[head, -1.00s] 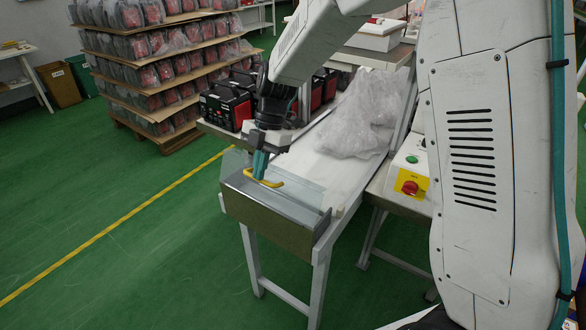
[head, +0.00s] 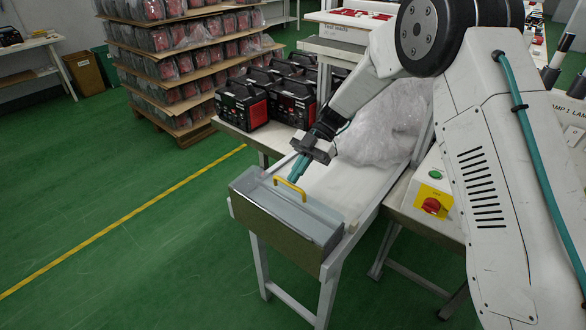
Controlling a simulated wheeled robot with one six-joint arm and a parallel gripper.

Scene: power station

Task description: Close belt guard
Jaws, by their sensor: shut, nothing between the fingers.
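The belt guard (head: 268,189) is a clear panel with a yellow handle (head: 290,189) at the near end of the conveyor. It appears to lie low across the top of the grey metal end housing (head: 280,222); whether it is fully seated is hard to tell. My gripper (head: 293,178) has teal fingers, shut and empty, pointing down at the handle from its far side. The fingertips are at or very near the handle's upper bar; I cannot tell whether they touch it.
Crumpled clear plastic (head: 375,130) lies on the white belt (head: 335,184). Black and red units (head: 245,108) stand on a bench to the left. A control box with a red knob (head: 432,206) is at right. Green floor (head: 130,230) is open at left.

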